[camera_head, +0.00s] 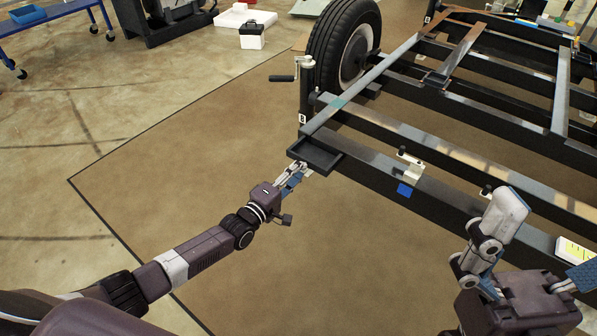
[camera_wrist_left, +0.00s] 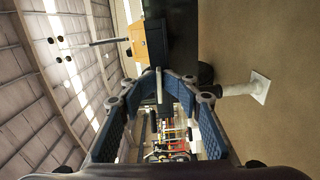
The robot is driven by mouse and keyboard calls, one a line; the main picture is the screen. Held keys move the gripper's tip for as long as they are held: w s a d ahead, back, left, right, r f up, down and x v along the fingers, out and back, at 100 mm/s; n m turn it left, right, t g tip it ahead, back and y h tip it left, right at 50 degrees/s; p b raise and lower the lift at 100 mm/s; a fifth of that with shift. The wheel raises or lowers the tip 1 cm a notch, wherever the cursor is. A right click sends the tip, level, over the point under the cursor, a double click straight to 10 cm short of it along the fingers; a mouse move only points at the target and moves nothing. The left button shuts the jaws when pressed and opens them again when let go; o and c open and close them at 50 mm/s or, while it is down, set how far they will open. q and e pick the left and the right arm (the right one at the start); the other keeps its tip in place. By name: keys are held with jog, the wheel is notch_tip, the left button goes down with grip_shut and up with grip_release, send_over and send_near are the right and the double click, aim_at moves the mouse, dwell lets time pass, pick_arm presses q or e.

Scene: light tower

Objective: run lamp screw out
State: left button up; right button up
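My left gripper (camera_head: 301,170) reaches to the near corner of the dark trailer frame (camera_head: 437,157), just below a black tray-like bracket (camera_head: 315,153). In the left wrist view, which is turned sideways, the blue fingertips of this gripper (camera_wrist_left: 159,88) close in on a thin grey pin that looks like the lamp screw (camera_wrist_left: 159,80). Just beyond it is a dark blue-grey block with an orange part, probably the lamp (camera_wrist_left: 138,40). The screw is too small to make out in the head view. My right gripper (camera_head: 533,250) is at the lower right, fingers spread, apparently empty.
A wheel (camera_head: 343,45) and a crank handle (camera_head: 292,72) stand beyond the corner. A white clamp-like part (camera_head: 411,166) and a blue square (camera_head: 404,190) are on the front beam. A white-footed post (camera_wrist_left: 243,88) shows in the wrist view.

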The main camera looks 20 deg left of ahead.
pick_arm(q)
jog(key=shift+d+r, duration=0.15)
dwell(0.3)
jog(key=v, duration=1.2)
